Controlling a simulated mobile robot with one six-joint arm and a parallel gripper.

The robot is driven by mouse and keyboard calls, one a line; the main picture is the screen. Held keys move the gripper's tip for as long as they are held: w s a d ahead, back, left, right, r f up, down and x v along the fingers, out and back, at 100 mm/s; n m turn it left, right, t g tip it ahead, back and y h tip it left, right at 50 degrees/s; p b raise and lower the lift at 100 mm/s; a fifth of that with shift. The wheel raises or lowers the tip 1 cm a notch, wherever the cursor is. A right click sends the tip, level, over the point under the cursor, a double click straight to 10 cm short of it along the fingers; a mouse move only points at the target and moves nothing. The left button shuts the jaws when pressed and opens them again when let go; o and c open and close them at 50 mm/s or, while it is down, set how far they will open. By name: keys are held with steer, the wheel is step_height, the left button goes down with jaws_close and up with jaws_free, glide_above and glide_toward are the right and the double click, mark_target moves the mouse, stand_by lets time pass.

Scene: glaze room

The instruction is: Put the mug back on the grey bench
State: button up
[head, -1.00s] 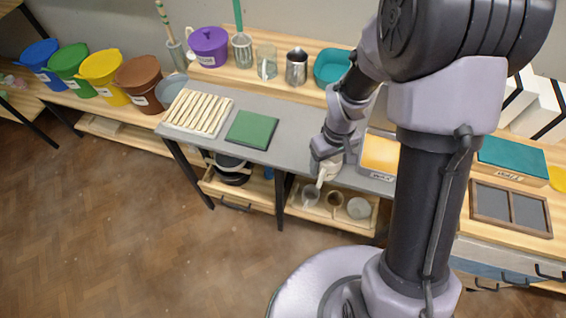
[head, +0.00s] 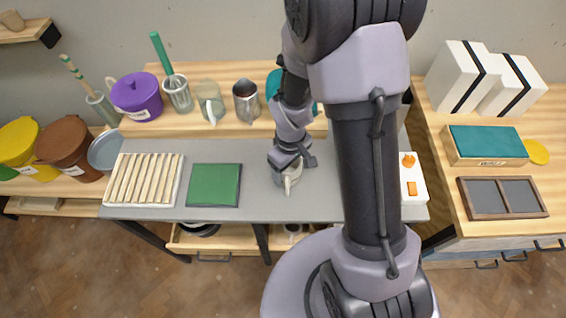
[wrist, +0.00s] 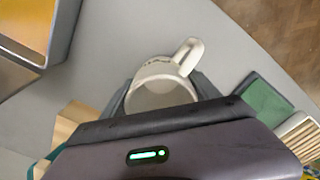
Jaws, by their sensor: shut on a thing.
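The pale grey-white mug (head: 291,180) is in my gripper (head: 289,163), over the middle of the grey bench (head: 260,207). In the wrist view the mug (wrist: 163,88) sits between the fingers, its handle pointing up and right, and I look into its open top. The mug looks upright. My gripper is shut on it. I cannot tell whether its base touches the bench. The bench surface right around it is bare.
A green mat (head: 214,185) and a ribbed cream rack (head: 144,180) lie on the bench to the left. An orange-filled tray (wrist: 22,40) is near the mug in the wrist view.

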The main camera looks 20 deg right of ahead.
steer(key=shift+w, duration=0.15)
steer(key=shift+d+f, duration=0.1)
steer(key=o, duration=1.9)
steer(key=shift+c, duration=0.2)
